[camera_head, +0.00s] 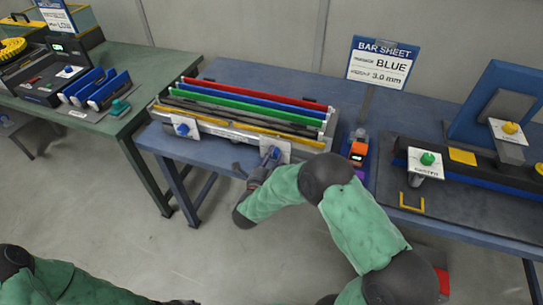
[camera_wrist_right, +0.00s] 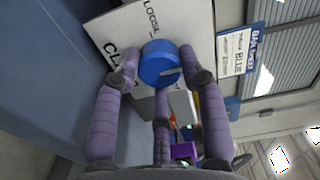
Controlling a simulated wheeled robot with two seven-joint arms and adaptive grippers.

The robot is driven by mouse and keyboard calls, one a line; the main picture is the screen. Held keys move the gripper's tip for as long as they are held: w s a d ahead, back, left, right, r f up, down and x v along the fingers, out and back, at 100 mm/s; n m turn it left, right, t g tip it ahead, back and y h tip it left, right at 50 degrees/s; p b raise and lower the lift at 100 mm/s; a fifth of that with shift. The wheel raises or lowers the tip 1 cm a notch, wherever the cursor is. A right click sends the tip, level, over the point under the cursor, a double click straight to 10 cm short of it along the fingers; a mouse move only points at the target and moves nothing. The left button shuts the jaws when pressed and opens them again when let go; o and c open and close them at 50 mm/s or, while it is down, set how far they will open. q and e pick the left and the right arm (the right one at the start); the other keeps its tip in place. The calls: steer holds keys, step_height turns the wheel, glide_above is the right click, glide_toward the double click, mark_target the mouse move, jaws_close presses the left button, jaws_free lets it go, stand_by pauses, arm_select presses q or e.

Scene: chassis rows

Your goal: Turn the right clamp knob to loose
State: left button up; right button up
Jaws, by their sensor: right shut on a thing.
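The right clamp knob (camera_head: 271,151) is blue and sits on a white plate (camera_head: 282,143) at the front right of the bar rack. Of my left arm, only green and dark parts show at the bottom left; the gripper's jaws cannot be made out.
A BAR SHEET sign (camera_head: 383,62) reads BLUE, 3.0 mm. An orange device (camera_head: 358,150) and a green-knobbed fixture (camera_head: 428,160) stand to the right. A green table (camera_head: 140,62) is left.

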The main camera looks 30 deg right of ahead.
steer(key=n+p, duration=0.1)
steer(key=n, duration=0.3)
steer(key=shift+s+d+n+p, duration=0.15)
steer(key=shift+n+p, duration=0.15)
steer(key=shift+p, duration=0.1)
steer(key=n+p, duration=0.2)
steer(key=n, duration=0.2)
steer(key=shift+r, duration=0.2)
steer(key=n+p, duration=0.1)
steer(key=n, duration=0.1)
steer(key=n+p, duration=0.1)
steer(key=n, duration=0.1)
steer(key=shift+w+r+n, duration=0.15)
steer(key=shift+w+n, duration=0.05)
steer(key=shift+n, duration=0.2)
steer(key=shift+w+r+n+p, duration=0.1)
steer(key=shift+n+p, duration=0.55)
steer(key=shift+n, duration=1.05)
steer(key=shift+w, duration=0.1)
steer(key=shift+r, duration=0.1)
steer(key=o, duration=1.1)
steer(key=shift+a+n, duration=0.2)
steer(key=shift+n, duration=0.1)
steer(key=shift+f, duration=0.2)
